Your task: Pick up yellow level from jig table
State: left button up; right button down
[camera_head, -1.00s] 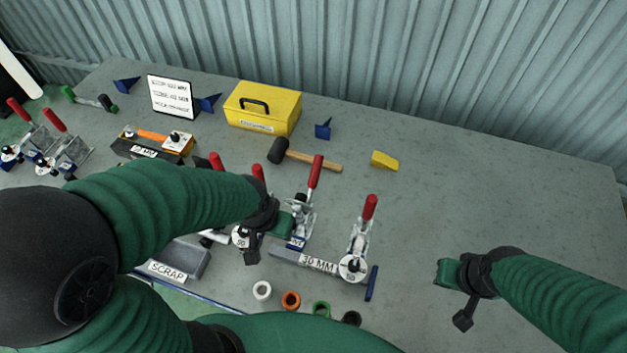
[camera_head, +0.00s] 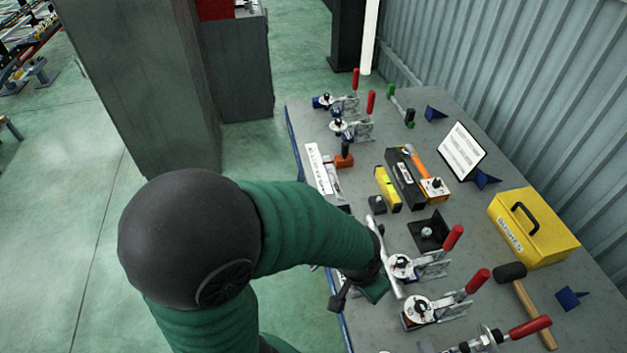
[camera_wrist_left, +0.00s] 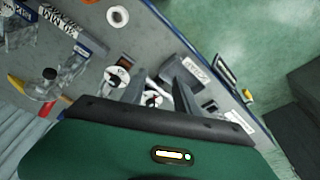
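The yellow level (camera_head: 387,189) lies on the grey jig table (camera_head: 465,205), between a small dark block and a long black case. In the head view my left gripper (camera_head: 382,262) is over the table's near edge, nearer to me than the level and beside the toggle clamps. It is apart from the level. In the left wrist view its two grey fingers (camera_wrist_left: 160,78) stand apart with nothing held between them. I cannot pick out the level for certain in the wrist view. My right gripper is not in view.
Toggle clamps with red handles (camera_head: 453,238) stand beside my left gripper. A black square fixture (camera_head: 430,232), an orange-handled tool (camera_head: 417,163), a white sign (camera_head: 462,150), a yellow toolbox (camera_head: 533,228) and a mallet (camera_head: 511,273) are around. A grey pillar (camera_head: 150,80) rises left.

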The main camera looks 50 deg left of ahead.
aim_at(394, 202)
jog(key=u, duration=0.95)
jog(key=z, duration=1.1)
jog(key=j+z, duration=0.45)
jog(key=i+j+z, duration=0.1)
jog(key=j+z, duration=0.55)
jog(key=z, duration=0.2)
jog(key=k+j+z, duration=0.1)
jog(key=j+z, duration=0.2)
jog(key=z, duration=0.15)
jog(key=k+j+z, duration=0.15)
jog(key=j+z, duration=0.15)
jog(key=z, duration=0.15)
jog(key=k+j+z, duration=0.2)
jog(key=z, duration=0.2)
jog(key=k+j+z, duration=0.1)
jog(key=k+j, duration=0.4)
jog(key=k+j+z, duration=0.1)
jog(key=k+j, duration=0.35)
jog(key=k, duration=0.15)
jog(key=k+j+z, duration=0.1)
jog(key=k+j, duration=0.3)
jog(key=k, duration=0.15)
